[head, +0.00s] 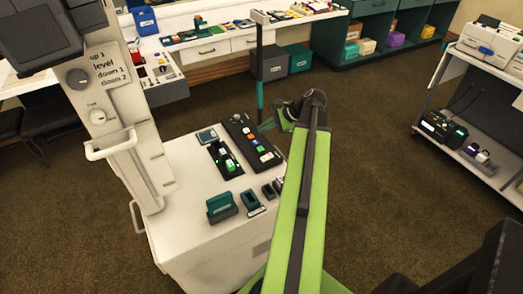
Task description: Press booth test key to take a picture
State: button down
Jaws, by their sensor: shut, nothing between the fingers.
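The white booth cabinet (185,215) stands left of centre. I cannot read any label that marks the test key. My green arm reaches up from the bottom, and my gripper (266,126) is shut and empty just right of the long panel, seemingly apart from it. Its fingertips are small and partly unclear.
A dark green box (221,207) and small dark blocks sit along the cabinet's near edge. A white column with knobs (115,120) rises at left. A thin dark post (260,60) stands behind the cabinet. A white cart (505,178) is at right, with open carpet between.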

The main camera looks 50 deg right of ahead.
aim_at(263, 149)
notch_tip(263, 149, down, 8)
jog(key=b, duration=0.6)
jog(key=shift+r+b, duration=0.2)
jog(key=shift+b, duration=0.1)
jog(key=shift+w, duration=0.1)
dwell(1.2)
jog(key=shift+w+f+b, duration=0.1)
jog(key=shift+f+b, duration=0.25)
jog(key=shift+f+b, duration=0.4)
dwell(0.4)
dwell(0.4)
jog(key=shift+r+p, duration=0.8)
jog(key=shift+r, duration=0.1)
notch_tip(263, 149, up, 5)
jog(key=p, duration=0.5)
